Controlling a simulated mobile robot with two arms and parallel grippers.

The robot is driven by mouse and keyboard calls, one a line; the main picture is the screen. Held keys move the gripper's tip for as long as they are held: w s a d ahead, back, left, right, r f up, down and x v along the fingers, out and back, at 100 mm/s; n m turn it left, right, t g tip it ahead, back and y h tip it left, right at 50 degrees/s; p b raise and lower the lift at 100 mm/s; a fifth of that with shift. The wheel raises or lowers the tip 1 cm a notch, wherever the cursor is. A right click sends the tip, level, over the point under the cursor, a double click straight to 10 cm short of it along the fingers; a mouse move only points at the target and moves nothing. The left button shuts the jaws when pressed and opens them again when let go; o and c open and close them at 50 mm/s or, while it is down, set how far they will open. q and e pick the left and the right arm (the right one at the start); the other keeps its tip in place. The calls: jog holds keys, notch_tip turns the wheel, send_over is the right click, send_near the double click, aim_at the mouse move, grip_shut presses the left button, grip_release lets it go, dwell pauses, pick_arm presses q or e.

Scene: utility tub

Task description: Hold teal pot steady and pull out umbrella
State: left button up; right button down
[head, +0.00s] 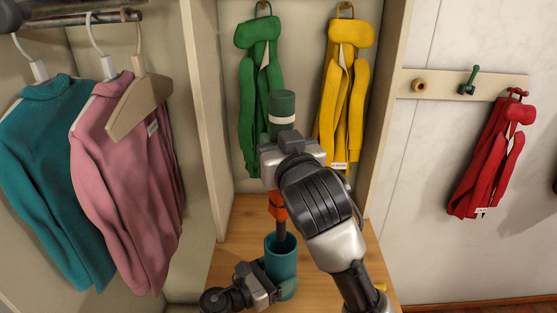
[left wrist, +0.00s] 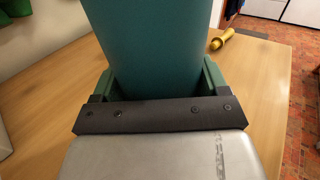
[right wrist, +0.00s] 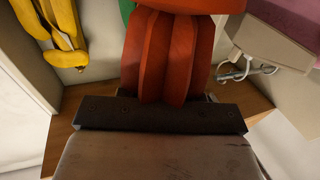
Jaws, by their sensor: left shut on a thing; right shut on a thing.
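The teal pot (head: 281,258) stands on the wooden surface. My left gripper (head: 281,286) is shut on its lower side, and the pot wall (left wrist: 150,50) fills the left wrist view between the green-tipped fingers. The umbrella shows as a red-orange folded part (head: 278,207) above the pot, with a dark shaft running down into the pot's mouth. My right gripper (head: 274,185) is shut on the umbrella; its red folds (right wrist: 170,55) show close up in the right wrist view. The shaft's lower end is hidden in the pot.
Green (head: 258,60) and yellow (head: 345,75) garments hang behind. A dark green cylinder (head: 282,103) with a white band shows above my right gripper. Teal and pink jackets (head: 125,170) hang at left, a red garment (head: 490,155) at right. A yellow object (left wrist: 222,39) lies near the pot.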

pick_arm(q)
jog(key=o, duration=1.2)
jog(key=shift+a, duration=0.1)
